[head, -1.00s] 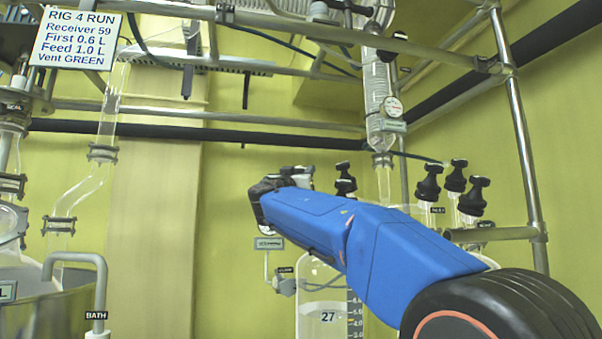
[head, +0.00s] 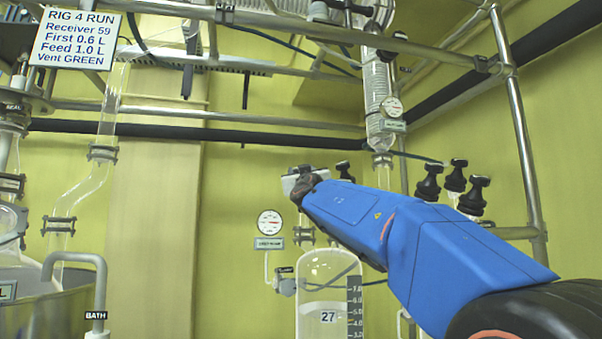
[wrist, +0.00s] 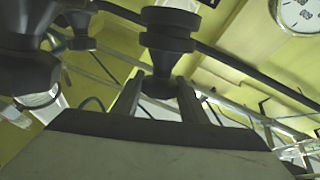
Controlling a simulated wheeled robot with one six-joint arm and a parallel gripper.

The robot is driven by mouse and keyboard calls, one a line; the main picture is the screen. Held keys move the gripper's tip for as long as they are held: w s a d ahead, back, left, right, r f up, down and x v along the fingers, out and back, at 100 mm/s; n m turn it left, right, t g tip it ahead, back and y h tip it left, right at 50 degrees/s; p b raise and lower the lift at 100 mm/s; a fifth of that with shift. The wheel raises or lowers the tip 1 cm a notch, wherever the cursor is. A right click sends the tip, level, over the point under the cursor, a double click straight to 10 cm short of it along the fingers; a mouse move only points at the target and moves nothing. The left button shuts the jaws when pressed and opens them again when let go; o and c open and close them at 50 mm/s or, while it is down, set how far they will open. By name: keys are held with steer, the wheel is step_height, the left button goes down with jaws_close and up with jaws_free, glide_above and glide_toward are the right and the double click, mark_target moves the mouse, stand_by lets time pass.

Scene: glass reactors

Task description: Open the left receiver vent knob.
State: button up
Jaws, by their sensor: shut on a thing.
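My gripper (wrist: 160,92) has its fingers closed around the narrow lower part of a black vent knob (wrist: 168,38), whose wide top stands above the fingers in the wrist view. In the head view my gripper (head: 302,180) is above the glass receiver (head: 325,272) tagged 27, and it hides the held knob. Another black knob (head: 344,170) stands just right of the gripper. I cannot tell how far the held knob is turned.
Several black knobs (head: 429,182) stand to the right of my arm. A pressure gauge (head: 270,222) is left of the receiver. Other dark knobs (wrist: 80,30) are close on the left in the wrist view. Metal rails (head: 210,113) cross behind.

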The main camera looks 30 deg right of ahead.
steer(key=o, duration=0.9)
steer(key=shift+a, duration=0.15)
steer(key=v, duration=0.8)
